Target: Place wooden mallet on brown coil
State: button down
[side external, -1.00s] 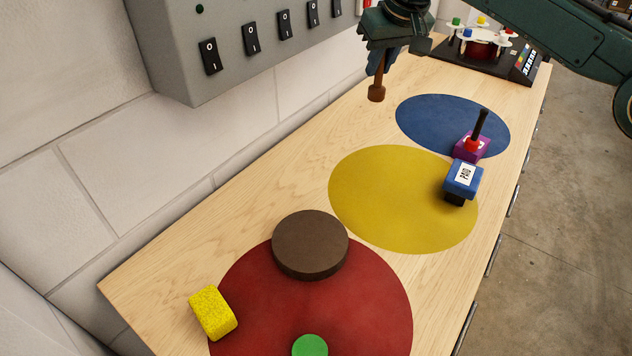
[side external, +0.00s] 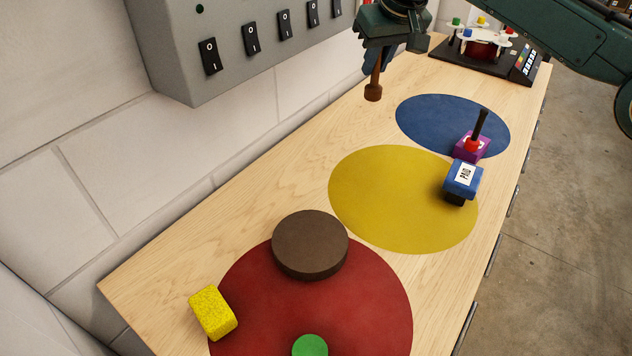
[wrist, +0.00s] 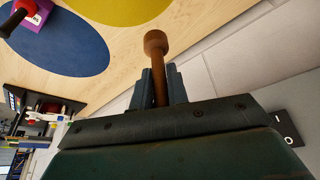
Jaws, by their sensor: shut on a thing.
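My gripper (side external: 376,66) is shut on the wooden mallet (side external: 373,93) and holds it above the far part of the bench, left of the blue circle. The mallet hangs with its head down. In the wrist view the mallet (wrist: 156,42) shows between the two blue fingers of my gripper (wrist: 160,84). The brown coil (side external: 309,244) is a thick round disc lying at the upper edge of the red circle, well apart from my gripper. The coil is not in the wrist view.
A blue PAID stamp (side external: 463,180) and a purple block (side external: 471,147) with a dark handle stand at the right. A grey switch panel (side external: 230,50) overhangs the left.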

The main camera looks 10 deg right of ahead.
jog(key=s+a+r+n, duration=0.2)
jog(key=s+a+r, duration=0.1)
jog(key=s+a, duration=1.1)
jog(key=s, duration=0.3)
jog(key=shift+s+a+y, duration=0.3)
jog(key=shift+s+y, duration=0.05)
jog(key=shift+y, duration=0.05)
send_over(310, 238)
notch_tip(310, 238, down, 16)
jog(key=shift+r, duration=0.15)
jog(key=shift+f, duration=2.15)
